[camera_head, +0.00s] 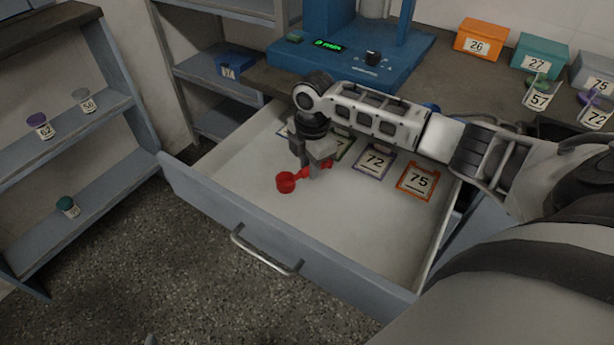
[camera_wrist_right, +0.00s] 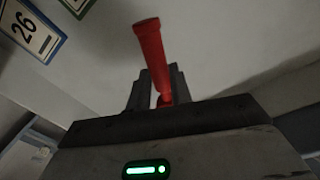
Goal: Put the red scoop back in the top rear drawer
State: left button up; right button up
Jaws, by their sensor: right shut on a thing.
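The red scoop (camera_head: 286,182) is inside the pulled-out drawer (camera_head: 335,262), low over its pale floor. I cannot tell whether it touches the floor. My right gripper (camera_head: 313,170) is over the drawer, pointing down, shut on the scoop's handle. In the right wrist view the red handle (camera_wrist_right: 152,55) stands between the two dark fingers of the gripper (camera_wrist_right: 158,90). The scoop's bowl is at the left of the gripper in the head view and is hidden in the wrist view. My left gripper is not in view.
Framed number cards lie along the drawer's back, including an orange 75 (camera_head: 418,181) and a purple 72 (camera_head: 374,162). The blue shaker (camera_head: 350,68) and numbered boxes stand on the counter behind. Shelves with jars (camera_head: 40,126) stand at left. The drawer's front half is clear.

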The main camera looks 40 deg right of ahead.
aim_at(307, 173)
jog(key=shift+w+a+f, duration=0.1)
jog(key=shift+w+f, duration=0.3)
jog(key=shift+f, duration=0.05)
notch_tip(307, 173, down, 2)
jog(key=shift+f+b, duration=0.25)
jog(key=shift+b, duration=0.15)
jog(key=shift+f, duration=0.3)
jog(key=shift+f, duration=0.15)
jog(key=o, duration=0.9)
